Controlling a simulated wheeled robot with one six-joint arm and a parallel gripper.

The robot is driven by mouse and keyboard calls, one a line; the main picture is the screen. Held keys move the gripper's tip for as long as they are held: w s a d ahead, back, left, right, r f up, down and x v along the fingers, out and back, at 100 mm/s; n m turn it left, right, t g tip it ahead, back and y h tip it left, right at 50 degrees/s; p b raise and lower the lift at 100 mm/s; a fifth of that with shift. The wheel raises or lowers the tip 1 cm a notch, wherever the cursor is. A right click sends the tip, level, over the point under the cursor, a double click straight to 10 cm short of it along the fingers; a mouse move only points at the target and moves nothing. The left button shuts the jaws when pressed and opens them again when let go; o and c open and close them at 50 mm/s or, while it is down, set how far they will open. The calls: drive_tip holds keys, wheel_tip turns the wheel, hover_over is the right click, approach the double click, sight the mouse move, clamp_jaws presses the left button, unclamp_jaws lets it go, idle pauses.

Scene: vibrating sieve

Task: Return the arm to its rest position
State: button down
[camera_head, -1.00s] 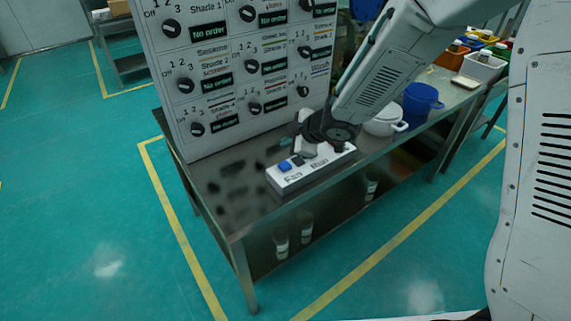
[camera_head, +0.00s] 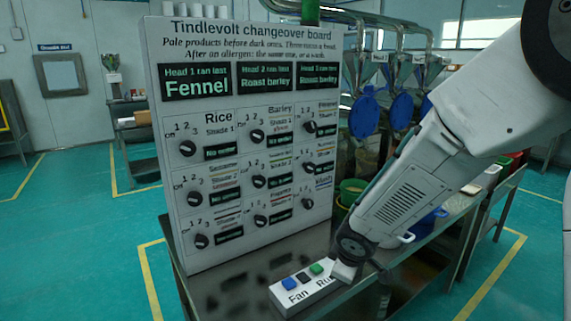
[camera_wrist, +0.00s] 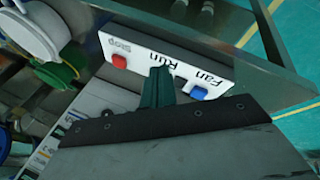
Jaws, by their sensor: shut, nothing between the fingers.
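My arm (camera_head: 400,190) reaches down from the upper right in the head view. My gripper (camera_head: 343,270) is at the right end of a white button box (camera_head: 303,298), hiding part of it; whether it touches cannot be told. The box carries blue, black and green buttons in the head view. In the wrist view my gripper (camera_wrist: 158,88) is shut and empty, in front of the box (camera_wrist: 150,52), with the red button (camera_wrist: 119,61) and the blue button (camera_wrist: 198,93) on either side of it.
The large changeover board (camera_head: 250,140) with knobs stands on the metal table (camera_head: 235,285), left of my arm. Hoppers with blue discs (camera_head: 362,115) stand behind. A white pot (camera_head: 398,240) is right of my gripper. Green floor lies open at left.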

drive_tip(key=s+d+r+m+g+h, duration=0.3)
drive_tip(key=s+d+r+m, duration=0.3)
drive_tip(key=s+d+r, duration=0.4)
drive_tip(key=s+d+r+m+y, duration=0.1)
drive_tip(key=s+r+m, duration=0.2)
drive_tip(key=s, duration=0.7)
drive_tip(key=s+d+r+m+y, duration=0.1)
drive_tip(key=s+r+m+y, duration=0.1)
drive_tip(key=s+r, duration=0.4)
drive_tip(key=shift+s+m+g, duration=0.4)
drive_tip(key=shift+s+m, duration=0.2)
drive_tip(key=shift+s, duration=1.5)
